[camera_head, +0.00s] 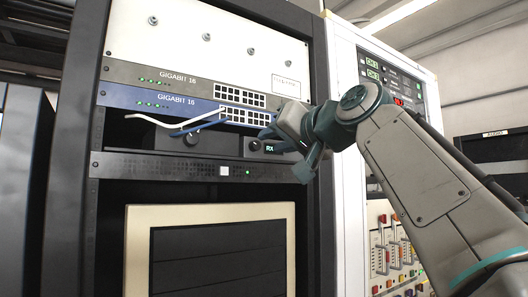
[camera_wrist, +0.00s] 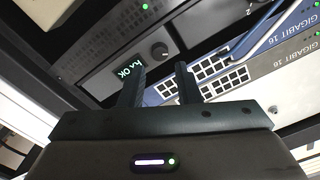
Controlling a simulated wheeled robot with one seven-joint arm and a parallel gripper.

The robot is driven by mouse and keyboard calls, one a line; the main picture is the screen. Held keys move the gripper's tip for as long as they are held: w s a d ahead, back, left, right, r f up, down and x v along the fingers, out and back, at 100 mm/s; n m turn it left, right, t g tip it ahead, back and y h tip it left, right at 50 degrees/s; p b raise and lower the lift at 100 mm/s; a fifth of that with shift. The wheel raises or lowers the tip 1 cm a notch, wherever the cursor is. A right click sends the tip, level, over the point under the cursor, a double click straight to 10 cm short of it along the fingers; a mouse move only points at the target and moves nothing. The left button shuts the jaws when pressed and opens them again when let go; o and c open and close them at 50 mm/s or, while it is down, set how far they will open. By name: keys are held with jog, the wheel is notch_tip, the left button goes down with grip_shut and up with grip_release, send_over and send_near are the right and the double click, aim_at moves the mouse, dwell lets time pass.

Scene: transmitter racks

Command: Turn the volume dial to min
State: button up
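A dark receiver panel sits in the rack below the blue switch. It has a small round black dial (camera_head: 254,145) beside a lit green display (camera_head: 270,148). In the wrist view the small dial (camera_wrist: 159,50) lies just beyond my fingertips, in line with the gap between them, and the display (camera_wrist: 127,68) is partly behind one finger. No volume label is readable. My gripper (camera_head: 286,152) is in front of the panel's right end, fingers apart and empty (camera_wrist: 158,70). Any contact with the panel cannot be told.
A blue switch (camera_head: 170,102) with a white cable (camera_head: 150,121) and a blue cable (camera_head: 205,122) hanging forward is just above. A perforated panel (camera_head: 150,167) with a lit white button (camera_head: 224,171) is below. A white cabinet (camera_head: 345,110) stands to the right.

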jog(key=b+v, duration=0.1)
jog(key=v, duration=0.7)
jog(key=shift+s+b, duration=0.2)
jog(key=shift+b, duration=0.15)
jog(key=shift+d, duration=0.15)
jog(key=w+d+f+m+g+h, duration=0.1)
jog(key=w+d+f+g+h, duration=0.15)
jog(key=f, duration=1.15)
jog(key=w+d+f+m+g+h, duration=0.1)
jog(key=f+m+g+h, duration=0.15)
jog(key=f, duration=1.15)
jog(key=s+d+f+g+h, duration=0.1)
jog(key=s+f+g, duration=0.1)
jog(key=s+f, duration=0.4)
jog(key=s+d+f+n+g+h, duration=0.1)
jog(key=s+f, duration=0.5)
jog(key=f, duration=1.1)
jog(key=s+d+f+n+g+h, duration=0.1)
jog(key=s+d+f+g+h, duration=0.1)
jog(key=s+f, duration=0.4)
notch_tip(320, 180, down, 5)
jog(key=shift+d+f+g+h, duration=0.15)
jog(key=shift+d+g+h, duration=0.25)
jog(key=shift+g, duration=0.6)
jog(key=shift+w+a+n, duration=0.1)
jog(key=shift+a+n, duration=0.05)
jog(key=shift+n, duration=0.1)
